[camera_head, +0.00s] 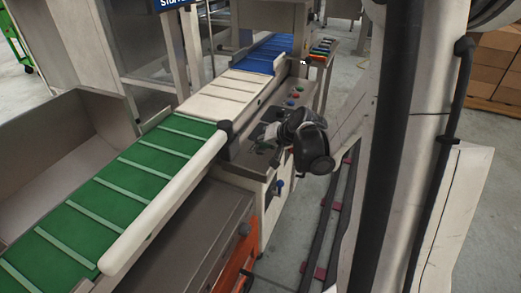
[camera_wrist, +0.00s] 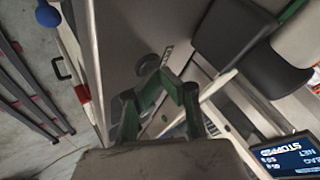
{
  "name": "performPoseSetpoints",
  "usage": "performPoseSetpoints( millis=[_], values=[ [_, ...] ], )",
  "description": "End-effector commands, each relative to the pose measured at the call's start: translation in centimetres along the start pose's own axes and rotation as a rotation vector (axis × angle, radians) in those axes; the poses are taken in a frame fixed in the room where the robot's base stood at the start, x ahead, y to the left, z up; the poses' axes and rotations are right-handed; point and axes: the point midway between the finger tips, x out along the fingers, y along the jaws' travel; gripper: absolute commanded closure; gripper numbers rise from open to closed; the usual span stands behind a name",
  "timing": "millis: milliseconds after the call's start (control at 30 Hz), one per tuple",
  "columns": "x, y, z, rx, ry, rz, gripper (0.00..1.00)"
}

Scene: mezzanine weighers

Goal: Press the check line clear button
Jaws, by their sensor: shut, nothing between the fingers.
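My gripper (camera_head: 268,142) is over the near part of the grey control panel (camera_head: 257,158), beside the green belt's end. In the wrist view my gripper (camera_wrist: 178,82) shows its green fingers brought together, with nothing held. A dark round control (camera_wrist: 148,64) with a small label beside it lies just past the fingertips; I cannot tell whether they touch it. I cannot read which is the check line clear button; my gripper hides part of the panel.
The green belt (camera_head: 150,165) with its pale side rail (camera_head: 165,205) runs along the panel's left, leading to white (camera_head: 222,95) and blue (camera_head: 268,52) belts. A display (camera_wrist: 288,155) reads "STOPPED".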

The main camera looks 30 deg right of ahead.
Motion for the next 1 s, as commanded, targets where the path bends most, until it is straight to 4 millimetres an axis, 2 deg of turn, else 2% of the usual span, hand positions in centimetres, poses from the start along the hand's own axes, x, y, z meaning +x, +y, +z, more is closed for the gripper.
performPoseSetpoints(
  millis=[1000],
  values=[
    [-1.2,-0.9,-0.8,0.000,0.000,0.000,1.00]
  ],
)
